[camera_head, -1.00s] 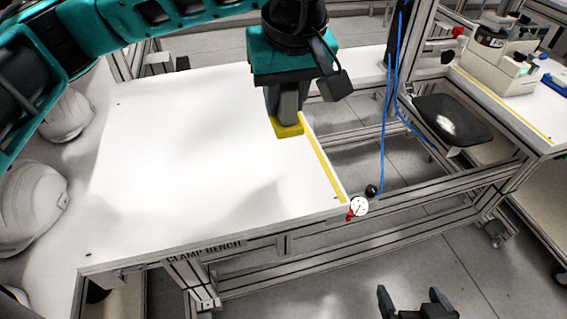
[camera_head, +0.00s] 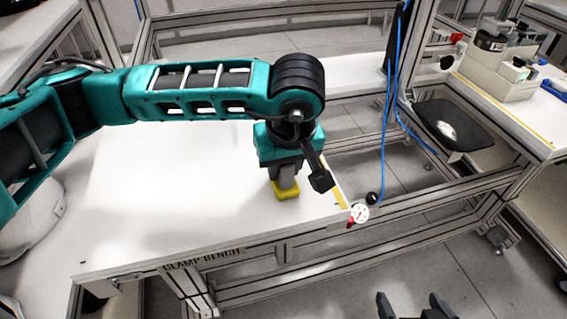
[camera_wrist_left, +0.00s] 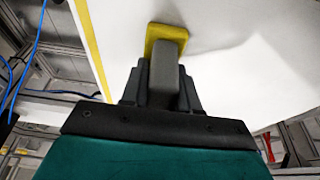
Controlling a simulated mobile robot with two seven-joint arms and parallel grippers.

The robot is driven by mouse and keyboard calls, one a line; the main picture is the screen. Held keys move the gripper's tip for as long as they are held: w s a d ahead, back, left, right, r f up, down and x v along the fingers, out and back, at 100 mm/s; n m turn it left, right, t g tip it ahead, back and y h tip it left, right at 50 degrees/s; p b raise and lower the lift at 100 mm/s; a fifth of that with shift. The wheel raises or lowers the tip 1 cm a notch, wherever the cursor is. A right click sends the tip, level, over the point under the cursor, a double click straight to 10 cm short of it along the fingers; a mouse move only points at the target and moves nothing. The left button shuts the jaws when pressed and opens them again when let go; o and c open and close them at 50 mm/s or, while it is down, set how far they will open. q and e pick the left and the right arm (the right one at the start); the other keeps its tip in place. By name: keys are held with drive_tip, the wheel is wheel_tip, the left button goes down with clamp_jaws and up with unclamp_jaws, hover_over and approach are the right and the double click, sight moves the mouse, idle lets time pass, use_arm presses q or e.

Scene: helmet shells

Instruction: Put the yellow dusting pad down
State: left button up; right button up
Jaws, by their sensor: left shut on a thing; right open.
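The yellow dusting pad (camera_head: 286,190) is at the right part of the white clamp bench (camera_head: 180,215), close to its yellow-striped right edge. My left gripper (camera_head: 286,181) points down from above and is shut on the pad. In the left wrist view the pad (camera_wrist_left: 163,35) shows beyond the gripper's fingers (camera_wrist_left: 164,70), against the white bench top. I cannot tell whether the pad's underside touches the bench. My right gripper (camera_head: 418,303) is open and empty at the bottom edge of the head view, over the floor.
A dial gauge (camera_head: 359,212) sits at the bench's front right corner. A blue cable (camera_head: 386,130) hangs right of the bench. A white helmet shell (camera_head: 30,225) lies at the left, partly behind my left arm. The middle of the bench is clear.

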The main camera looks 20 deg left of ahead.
sight(289, 192)
use_arm(q)
drive_tip(key=shift+f, duration=0.2)
drive_tip(key=o, duration=0.9)
drive_tip(key=shift+o, duration=0.2)
use_arm(e)
drive_tip(key=shift+s+f, duration=0.1)
drive_tip(key=shift+f, duration=0.2)
use_arm(q)
drive_tip(key=shift+r, duration=0.15)
use_arm(e)
drive_tip(key=shift+r, duration=0.1)
use_arm(q)
drive_tip(key=shift+r, duration=0.25)
drive_tip(key=p+v, duration=0.1)
drive_tip(key=v, duration=1)
drive_tip(key=shift+s+r, duration=0.2)
drive_tip(key=shift+r, duration=0.1)
use_arm(e)
drive_tip(key=shift+s+d+r, duration=0.1)
drive_tip(key=shift+s+d, duration=0.1)
drive_tip(key=shift+d, duration=0.15)
